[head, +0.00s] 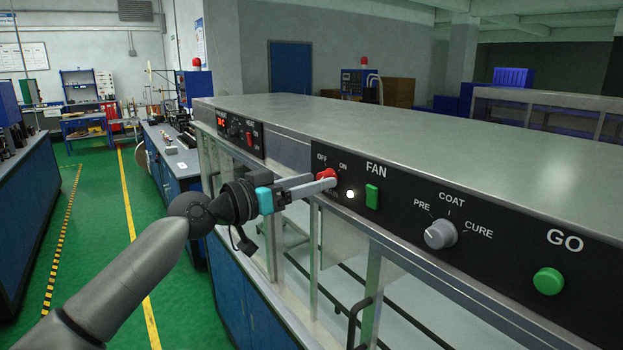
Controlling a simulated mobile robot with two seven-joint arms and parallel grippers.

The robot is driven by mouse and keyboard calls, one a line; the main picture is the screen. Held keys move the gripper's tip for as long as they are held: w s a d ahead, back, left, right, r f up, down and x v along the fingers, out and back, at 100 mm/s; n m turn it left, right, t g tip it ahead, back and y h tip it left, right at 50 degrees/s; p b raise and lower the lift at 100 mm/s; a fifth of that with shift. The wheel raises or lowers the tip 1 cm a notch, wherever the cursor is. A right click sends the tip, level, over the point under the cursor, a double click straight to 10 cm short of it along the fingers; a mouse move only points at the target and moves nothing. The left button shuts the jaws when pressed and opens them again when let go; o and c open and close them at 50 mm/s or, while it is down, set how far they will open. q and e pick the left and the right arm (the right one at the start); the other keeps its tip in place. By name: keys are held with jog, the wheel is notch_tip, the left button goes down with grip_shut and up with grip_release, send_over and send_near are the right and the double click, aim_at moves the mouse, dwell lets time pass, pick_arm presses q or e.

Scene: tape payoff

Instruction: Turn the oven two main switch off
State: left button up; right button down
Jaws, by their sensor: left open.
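A red rotary switch (325,175) sits on the black control panel of the near oven, with OFF at its upper left and ON at its upper right. A label below it is mostly hidden by my gripper. My left gripper (328,184) is open, with its grey fingers reaching the panel at the red switch. The fingers cover part of the switch, so I cannot tell its exact pointing or whether they touch it. A white indicator light (350,194) is lit just right of the switch. My right gripper is not in view.
Right along the panel are a green FAN switch (372,196), a grey PRE/COAT/CURE knob (441,234) and a green GO button (548,281). A second panel (240,131) with a red display is farther left. A dark door handle (358,322) sticks out below.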

pick_arm(q)
jog(key=shift+w+d, duration=0.1)
jog(key=shift+d, duration=0.05)
grip_shut()
dwell(0.5)
